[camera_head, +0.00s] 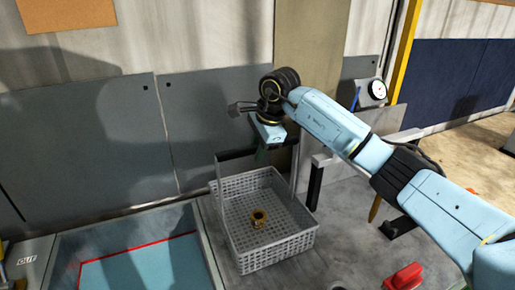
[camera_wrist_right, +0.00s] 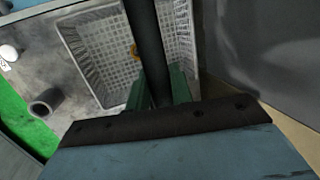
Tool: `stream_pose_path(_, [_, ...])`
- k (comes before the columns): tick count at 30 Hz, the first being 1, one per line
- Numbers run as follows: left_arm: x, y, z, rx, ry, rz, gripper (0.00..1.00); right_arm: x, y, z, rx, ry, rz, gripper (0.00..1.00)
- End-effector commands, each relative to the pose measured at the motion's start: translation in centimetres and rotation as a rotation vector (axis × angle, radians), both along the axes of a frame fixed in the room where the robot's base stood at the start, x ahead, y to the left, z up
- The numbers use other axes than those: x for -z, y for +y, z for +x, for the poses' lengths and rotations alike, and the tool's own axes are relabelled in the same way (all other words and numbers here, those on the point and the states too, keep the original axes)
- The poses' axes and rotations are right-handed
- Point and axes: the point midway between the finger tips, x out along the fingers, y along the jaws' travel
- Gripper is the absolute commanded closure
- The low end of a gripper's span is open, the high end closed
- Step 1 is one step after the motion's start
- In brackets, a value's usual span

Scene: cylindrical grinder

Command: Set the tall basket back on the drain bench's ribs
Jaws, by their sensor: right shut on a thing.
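The tall basket (camera_head: 262,222) is grey, perforated and open-topped, with a tall handle; a small brass ring-shaped part (camera_head: 259,217) lies inside. My right gripper (camera_head: 262,155) is above the basket, shut on the handle's dark top bar. In the right wrist view the bar (camera_wrist_right: 145,45) runs between the green fingers (camera_wrist_right: 160,95), with the basket's mesh (camera_wrist_right: 95,50) beyond. The basket looks upright over or on a grey surface (camera_head: 345,245); I cannot tell whether its base touches. I cannot make out the bench's ribs. My left gripper is not in view.
A blue tray area with a red line (camera_head: 140,265) and an OUT label (camera_head: 27,259) is at left. Grey panels (camera_head: 110,150) stand behind. A red object (camera_head: 404,277) lies at the front right, and a dial gauge (camera_head: 377,89) stands at the back right.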

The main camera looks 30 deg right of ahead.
Motion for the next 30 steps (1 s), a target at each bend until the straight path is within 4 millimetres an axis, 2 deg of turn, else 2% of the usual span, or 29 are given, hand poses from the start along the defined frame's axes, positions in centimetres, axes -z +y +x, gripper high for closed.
stream_pose_path(14, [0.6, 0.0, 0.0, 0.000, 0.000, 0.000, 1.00, 0.6, 0.0, 0.1, 0.000, -0.005, 0.002, 1.00])
stream_pose_path(15, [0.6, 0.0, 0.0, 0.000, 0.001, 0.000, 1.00, 0.7, 0.0, 0.1, 0.000, -0.006, 0.002, 0.77])
stream_pose_path(21, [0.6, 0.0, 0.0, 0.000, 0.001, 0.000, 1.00, 0.7, 0.0, 0.0, 0.000, -0.003, 0.001, 0.53])
stream_pose_path(30, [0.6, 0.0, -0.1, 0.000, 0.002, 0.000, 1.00, 0.8, -0.1, -0.1, 0.000, 0.003, -0.002, 0.53])
